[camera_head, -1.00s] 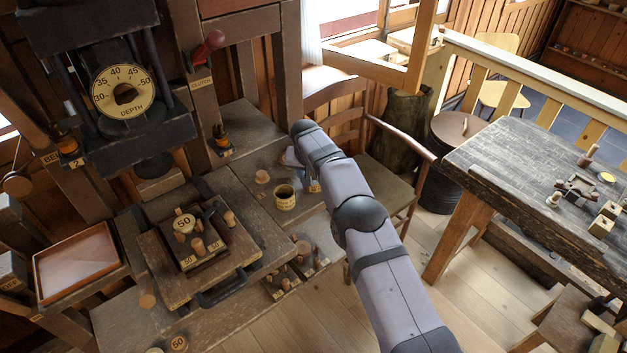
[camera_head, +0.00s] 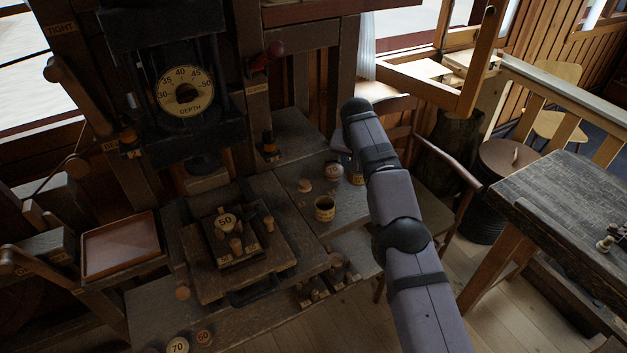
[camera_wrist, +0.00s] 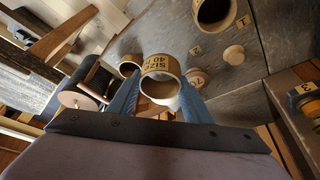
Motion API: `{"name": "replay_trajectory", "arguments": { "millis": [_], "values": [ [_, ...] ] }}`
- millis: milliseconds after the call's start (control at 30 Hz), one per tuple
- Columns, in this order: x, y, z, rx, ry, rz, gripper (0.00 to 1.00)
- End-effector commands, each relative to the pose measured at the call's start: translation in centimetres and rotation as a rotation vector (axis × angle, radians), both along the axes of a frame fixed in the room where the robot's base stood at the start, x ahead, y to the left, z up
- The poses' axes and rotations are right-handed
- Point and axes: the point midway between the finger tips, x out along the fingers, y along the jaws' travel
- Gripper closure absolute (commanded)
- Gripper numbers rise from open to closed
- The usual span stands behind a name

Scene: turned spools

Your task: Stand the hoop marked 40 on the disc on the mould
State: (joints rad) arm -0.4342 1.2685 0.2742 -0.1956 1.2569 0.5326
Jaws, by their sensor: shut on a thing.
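The hoop marked 40 (camera_wrist: 158,66) is a pale wooden ring with "SIZE 40" on its side, in the wrist view. My gripper (camera_wrist: 161,84) is shut on it, with a blue-grey finger on either side. The mould (camera_head: 238,250) is a dark wooden block on the press bed at the left of the head view. A disc marked 50 (camera_head: 226,220) is on the mould, with small wooden pegs near it. The held hoop is well to the right of the mould.
Another hoop (camera_head: 324,208) stands on the side bench; it shows in the wrist view (camera_wrist: 213,14). A knobbed disc (camera_head: 304,186) and a round disc (camera_head: 334,170) are near it. The press head with a depth dial (camera_head: 181,92) hangs above the mould. An empty tray (camera_head: 121,246) lies left.

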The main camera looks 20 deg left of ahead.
Motion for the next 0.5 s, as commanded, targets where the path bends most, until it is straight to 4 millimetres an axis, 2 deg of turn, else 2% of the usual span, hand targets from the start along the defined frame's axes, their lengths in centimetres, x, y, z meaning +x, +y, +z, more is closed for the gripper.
{"name": "replay_trajectory", "arguments": {
  "millis": [133,267,367,500],
  "values": [
    [-0.3,0.8,0.2,0.000,0.000,0.017,0.75],
    [-1.2,2.9,0.8,0.001,0.000,0.065,0.75],
    [-2.5,5.6,1.5,0.001,0.001,0.131,0.75],
    [-5.3,10.6,2.9,0.001,0.002,0.256,0.75]
  ]
}}
